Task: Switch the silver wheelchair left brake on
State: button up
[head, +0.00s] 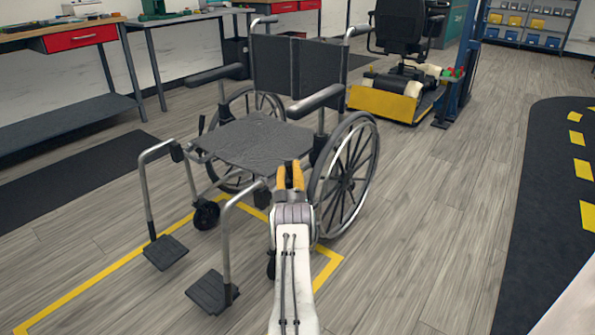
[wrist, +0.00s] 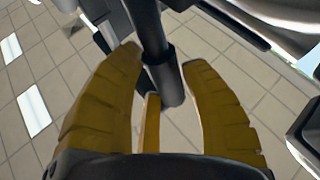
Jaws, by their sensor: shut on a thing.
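The silver wheelchair (head: 262,138) stands facing me, with a black seat, black back and large spoked wheels. Its left wheel (head: 345,175) is on the right in the head view. My gripper (head: 291,176) has yellow fingers and is at the front edge of that wheel, beside the seat's front corner. In the wrist view my gripper (wrist: 164,70) has its fingers on both sides of a dark brake lever (wrist: 166,82) with a thicker sleeve at its end. In the head view my fingers hide the lever, and its on or off position cannot be told.
Two footplates (head: 166,252) stick out toward me at the left of my arm. A yellow floor line (head: 95,282) runs around the chair. Workbenches (head: 60,38) line the left.

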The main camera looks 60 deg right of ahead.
jog(key=shift+a, duration=0.1)
dwell(0.4)
jog(key=o, duration=1.3)
jog(key=v, duration=0.7)
jog(key=shift+s+a+f, duration=0.15)
jog(key=shift+s+f, duration=0.05)
jog(key=shift+a, duration=0.1)
